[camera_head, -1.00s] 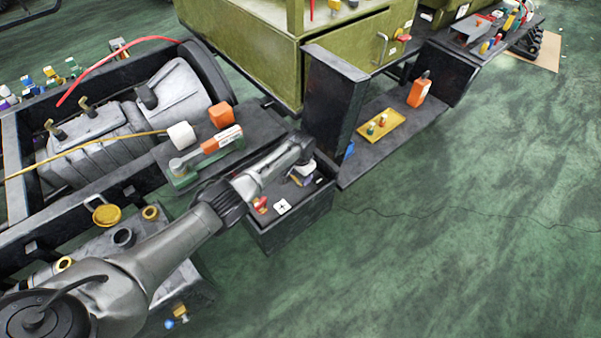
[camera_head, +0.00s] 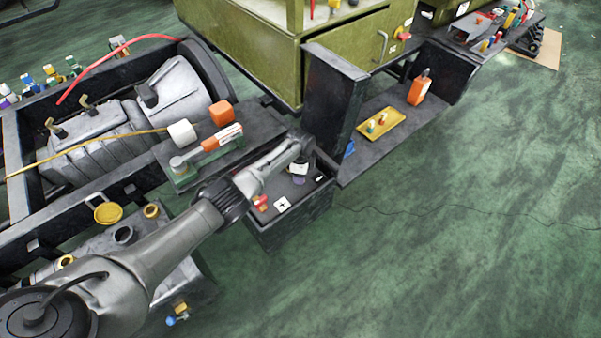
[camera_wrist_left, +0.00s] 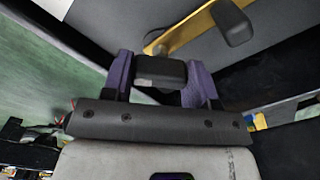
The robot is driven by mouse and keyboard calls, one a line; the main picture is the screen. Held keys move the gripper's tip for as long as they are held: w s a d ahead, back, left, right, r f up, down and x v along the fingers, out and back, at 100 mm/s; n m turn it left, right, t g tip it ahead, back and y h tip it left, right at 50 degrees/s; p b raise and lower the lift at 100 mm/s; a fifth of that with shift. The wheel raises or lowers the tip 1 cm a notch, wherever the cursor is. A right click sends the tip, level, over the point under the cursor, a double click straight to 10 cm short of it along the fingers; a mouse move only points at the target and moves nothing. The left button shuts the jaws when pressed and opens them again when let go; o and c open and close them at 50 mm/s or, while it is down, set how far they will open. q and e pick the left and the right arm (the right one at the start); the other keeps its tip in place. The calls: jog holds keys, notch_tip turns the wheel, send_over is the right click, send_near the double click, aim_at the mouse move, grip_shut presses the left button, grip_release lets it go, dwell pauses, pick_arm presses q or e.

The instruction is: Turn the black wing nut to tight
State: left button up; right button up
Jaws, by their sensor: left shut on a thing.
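My left gripper (camera_head: 299,179) is down over the black box (camera_head: 318,200) with the white plus label. In the left wrist view, its purple fingers (camera_wrist_left: 160,80) stand on either side of a small black block, which looks like the black wing nut (camera_wrist_left: 160,69), and are shut on it. In the head view the wing nut is hidden by my arm and gripper. A second dark knob (camera_wrist_left: 232,22) shows in the wrist view, above and right of the fingers, apart from them.
A red terminal piece (camera_head: 261,203) sits on the box near the plus label (camera_head: 282,205). A black upright panel (camera_head: 333,103) stands close behind the gripper. A shelf with a yellow tray (camera_head: 396,128) and an orange bottle (camera_head: 419,88) lies to the right. Green floor is clear at right.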

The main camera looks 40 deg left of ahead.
pick_arm(q)
jog(key=m, duration=0.4)
jog(key=shift+m, duration=0.7)
jog(key=o, duration=0.9)
jog(key=shift+r, duration=0.1)
